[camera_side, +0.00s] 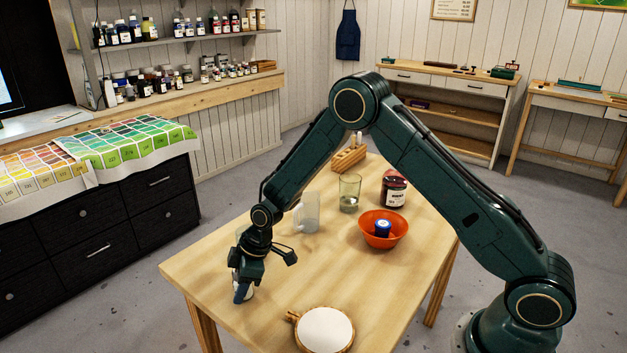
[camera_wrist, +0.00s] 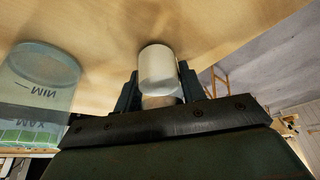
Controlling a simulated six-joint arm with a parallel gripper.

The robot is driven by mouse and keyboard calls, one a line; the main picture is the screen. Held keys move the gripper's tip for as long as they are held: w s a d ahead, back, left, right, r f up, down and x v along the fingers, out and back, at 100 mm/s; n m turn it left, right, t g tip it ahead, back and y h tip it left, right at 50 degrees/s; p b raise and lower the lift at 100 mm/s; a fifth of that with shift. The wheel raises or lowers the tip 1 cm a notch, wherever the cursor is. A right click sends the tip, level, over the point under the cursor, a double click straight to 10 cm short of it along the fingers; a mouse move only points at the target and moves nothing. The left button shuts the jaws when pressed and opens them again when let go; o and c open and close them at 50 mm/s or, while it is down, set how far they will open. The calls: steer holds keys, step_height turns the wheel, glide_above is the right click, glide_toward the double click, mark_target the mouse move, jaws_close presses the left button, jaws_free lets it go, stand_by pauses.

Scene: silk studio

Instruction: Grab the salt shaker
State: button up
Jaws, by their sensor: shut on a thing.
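My gripper (camera_side: 243,290) is low at the near left end of the wooden table (camera_side: 215,268). In the wrist view my gripper (camera_wrist: 160,90) has its two dark fingers on either side of a white, round-ended cylinder, which I take for the salt shaker (camera_wrist: 158,66). The fingers are shut on it. In the side view only a small pale part of the salt shaker (camera_side: 250,292) shows beside the fingers. I cannot tell whether it touches the table.
A clear container marked MIN and MAX (camera_wrist: 40,85) stands close by in the wrist view. On the table are a frosted mug (camera_side: 308,213), a glass (camera_side: 349,193), a dark jar (camera_side: 394,189), an orange bowl (camera_side: 370,237) holding a blue item, and a round white-topped board (camera_side: 325,330).

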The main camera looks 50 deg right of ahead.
step_height(320, 180, up, 20)
stand_by(0.6)
steer(key=shift+d, duration=0.1)
stand_by(0.5)
